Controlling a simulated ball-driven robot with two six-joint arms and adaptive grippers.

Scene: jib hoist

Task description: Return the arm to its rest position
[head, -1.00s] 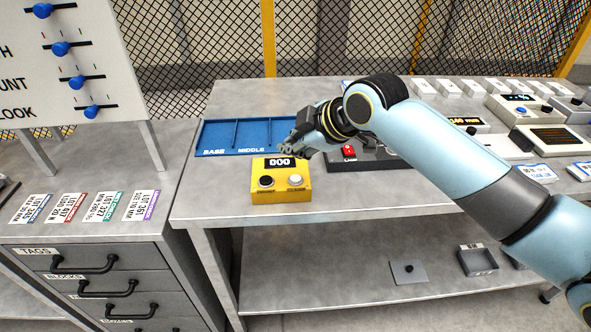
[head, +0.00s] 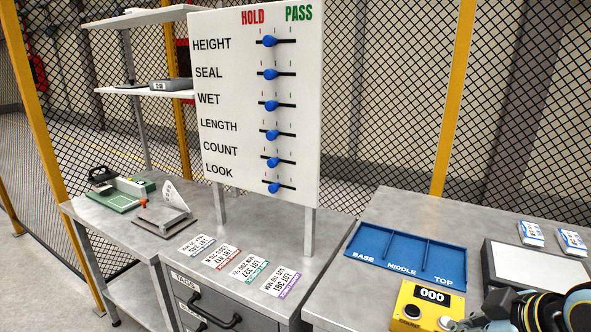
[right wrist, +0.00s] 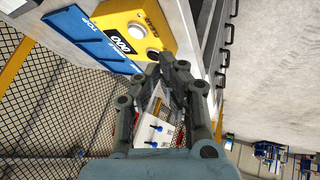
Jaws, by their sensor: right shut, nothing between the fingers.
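My right arm's gripper (head: 478,318) shows at the bottom right of the head view, just right of the yellow counter box and partly cut off by the frame edge. In the right wrist view the gripper (right wrist: 172,62) has its fingertips together, with nothing held. The yellow counter box (head: 408,300) reads 000 and has a black and a white button. It also shows in the right wrist view (right wrist: 112,18), beyond and left of the fingertips. I cannot tell exactly how far the fingertips are from it. My left gripper is not in view.
A blue tray (head: 452,258) marked BASE, MIDDLE, TOP lies behind the counter box. A white board (head: 225,105) with several blue sliders stands at centre left. Lot tags (head: 248,270) lie on the drawer cabinet. A green device (head: 122,199) sits on the left bench.

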